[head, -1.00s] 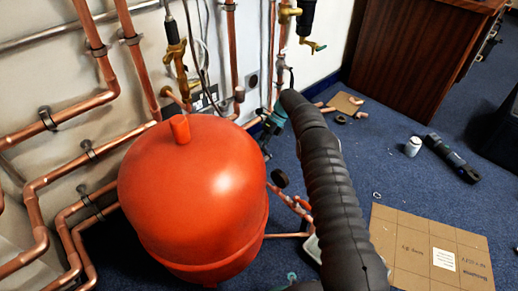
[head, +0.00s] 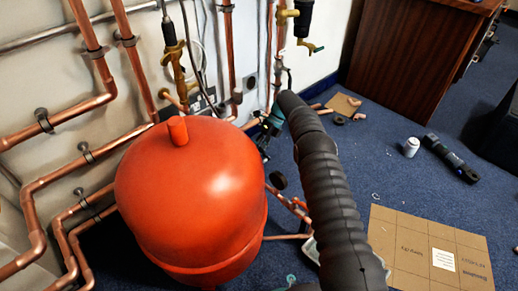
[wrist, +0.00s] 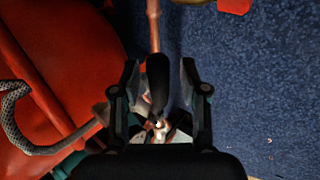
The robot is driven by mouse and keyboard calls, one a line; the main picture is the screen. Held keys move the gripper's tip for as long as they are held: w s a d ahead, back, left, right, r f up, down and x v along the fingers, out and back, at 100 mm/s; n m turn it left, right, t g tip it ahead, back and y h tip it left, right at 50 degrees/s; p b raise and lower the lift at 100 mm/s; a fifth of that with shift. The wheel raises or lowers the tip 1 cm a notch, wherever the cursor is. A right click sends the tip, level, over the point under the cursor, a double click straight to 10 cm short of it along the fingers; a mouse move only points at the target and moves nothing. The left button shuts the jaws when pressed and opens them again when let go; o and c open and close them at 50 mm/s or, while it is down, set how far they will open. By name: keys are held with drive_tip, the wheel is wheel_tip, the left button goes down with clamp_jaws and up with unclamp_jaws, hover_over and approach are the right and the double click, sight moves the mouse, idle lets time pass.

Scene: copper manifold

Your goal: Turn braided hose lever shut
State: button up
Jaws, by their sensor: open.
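My gripper (wrist: 160,74) is open in the wrist view, one finger on each side of a dark lever handle (wrist: 157,82). I cannot tell whether either finger touches the handle. Behind the handle is a shiny metal fitting (wrist: 157,126), partly hidden by the gripper. A grey braided hose (wrist: 12,118) curves in from the left edge towards the fitting; its joint is hidden. In the head view my gripper (head: 265,143) is low beside the red vessel (head: 195,190), with the pipes behind it. The lever cannot be made out clearly there.
The red vessel stands close on the gripper's left. Copper pipes (head: 80,150) run along the wall, and a brass valve (head: 176,60) hangs above. On the blue carpet lie flat cardboard (head: 405,245), a white can (head: 411,147) and a dark tool (head: 452,158). Carpet to the right is mostly clear.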

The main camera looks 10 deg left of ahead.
wheel_tip(320, 180, up, 10)
drive_tip(key=shift+a, duration=0.1)
idle(0.4)
drive_tip(key=shift+c, duration=0.2)
